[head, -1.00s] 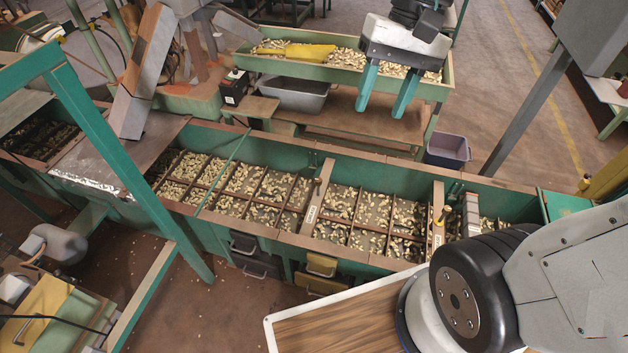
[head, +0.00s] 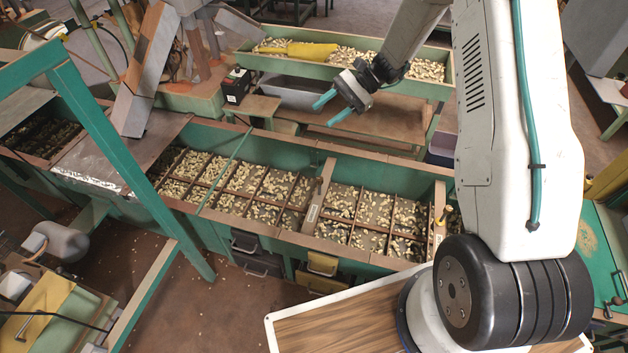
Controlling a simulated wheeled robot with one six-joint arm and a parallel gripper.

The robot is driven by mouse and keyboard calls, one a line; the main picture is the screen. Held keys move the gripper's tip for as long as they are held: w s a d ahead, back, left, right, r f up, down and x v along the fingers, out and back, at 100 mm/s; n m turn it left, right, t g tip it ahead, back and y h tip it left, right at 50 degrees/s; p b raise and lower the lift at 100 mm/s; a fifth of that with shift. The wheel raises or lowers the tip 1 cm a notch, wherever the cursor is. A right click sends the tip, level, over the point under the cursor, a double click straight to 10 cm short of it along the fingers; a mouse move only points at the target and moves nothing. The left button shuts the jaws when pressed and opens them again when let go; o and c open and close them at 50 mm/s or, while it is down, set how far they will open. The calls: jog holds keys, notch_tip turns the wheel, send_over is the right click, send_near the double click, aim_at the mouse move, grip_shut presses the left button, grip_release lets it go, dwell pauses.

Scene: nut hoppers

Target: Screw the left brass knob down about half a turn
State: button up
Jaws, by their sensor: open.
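A small brass-coloured knob (head: 442,215) shows at the wooden divider near the right end of the long green nut hopper (head: 290,140), just left of my arm. It is too small for its turn to be read, and I cannot tell whether it is the left one. No second brass knob is clear; my arm covers the hopper's right end. My gripper (head: 322,114) has two teal fingers, apart and empty. It appears above the back of the hopper, up and left of the knob and well apart from it.
A second green trough (head: 346,73) with nuts and a yellow scoop (head: 311,51) stands behind, with a grey bin (head: 290,93) below it. A wooden divider (head: 317,196) crosses the hopper. A green frame post (head: 125,160) stands at the left.

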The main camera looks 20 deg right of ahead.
jog(key=w+d+f+m+t+y, duration=0.1)
jog(key=w+f+m, duration=0.1)
jog(key=f, duration=0.5)
jog(key=w+d+f+m+t+y, duration=0.2)
jog(key=f, duration=0.6)
jog(key=m+t+y, duration=0.1)
jog(key=m+t, duration=0.5)
jog(key=m, duration=0.1)
send_near(320, 181)
jog(key=w+a, duration=0.3)
jog(key=a, duration=0.1)
jog(key=x, duration=0.5)
jog(key=f+x, duration=0.1)
jog(key=x, duration=0.1)
jog(key=shift+s+a, duration=0.1)
jog(key=shift+a, duration=0.1)
jog(key=c, duration=1)
